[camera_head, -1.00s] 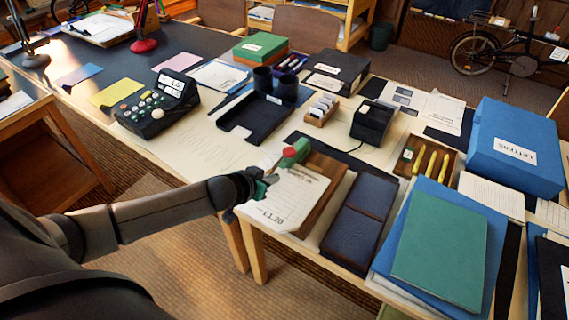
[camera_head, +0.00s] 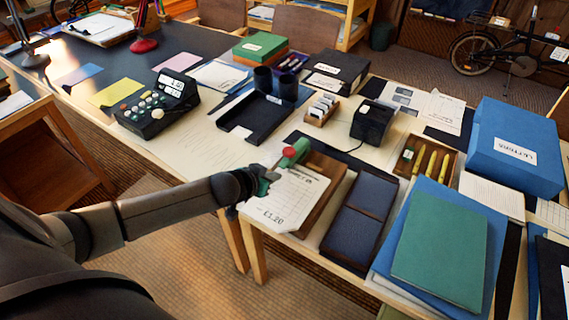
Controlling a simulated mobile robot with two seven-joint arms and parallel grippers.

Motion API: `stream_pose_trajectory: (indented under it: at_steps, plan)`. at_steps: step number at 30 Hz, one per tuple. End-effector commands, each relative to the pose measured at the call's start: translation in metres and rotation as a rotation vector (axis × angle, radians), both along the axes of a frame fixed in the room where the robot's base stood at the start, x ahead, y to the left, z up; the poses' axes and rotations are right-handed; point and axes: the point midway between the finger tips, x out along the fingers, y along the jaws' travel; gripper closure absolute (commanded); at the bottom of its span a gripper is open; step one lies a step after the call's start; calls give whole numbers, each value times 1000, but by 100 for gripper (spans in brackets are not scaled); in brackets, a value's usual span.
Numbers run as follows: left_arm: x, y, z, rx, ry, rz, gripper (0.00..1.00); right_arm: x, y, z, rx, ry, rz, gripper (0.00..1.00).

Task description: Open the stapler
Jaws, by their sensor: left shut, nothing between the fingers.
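A small green device with a red round end, which looks like the stapler (camera_head: 294,152), lies at the top left of a brown board beside a white priced sheet (camera_head: 288,198). Whether its top is raised or closed is too small to tell. My left gripper (camera_head: 269,178) is shut and empty at the sheet's left edge, just below and left of the green device. I cannot tell whether its fingertips touch the device. My right gripper is not in view.
A dark blue folder (camera_head: 361,216) lies right of the sheet, with a green folder (camera_head: 440,248) further right. A black tray (camera_head: 254,117) and a card holder (camera_head: 321,110) stand behind.

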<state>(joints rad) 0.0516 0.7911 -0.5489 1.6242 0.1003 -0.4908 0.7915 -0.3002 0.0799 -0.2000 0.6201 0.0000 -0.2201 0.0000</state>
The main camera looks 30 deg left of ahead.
Motion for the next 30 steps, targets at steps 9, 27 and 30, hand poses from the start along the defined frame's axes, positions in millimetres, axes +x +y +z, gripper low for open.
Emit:
stream_pose_trajectory:
  at_steps: [9,27,30]
  plan:
    - [13,-1,0,-1,-1,1,100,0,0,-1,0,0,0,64]
    - [26,-2,1,-1,-2,-1,100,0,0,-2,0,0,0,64]
    - [26,-2,1,-1,-3,-1,100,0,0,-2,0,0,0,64]
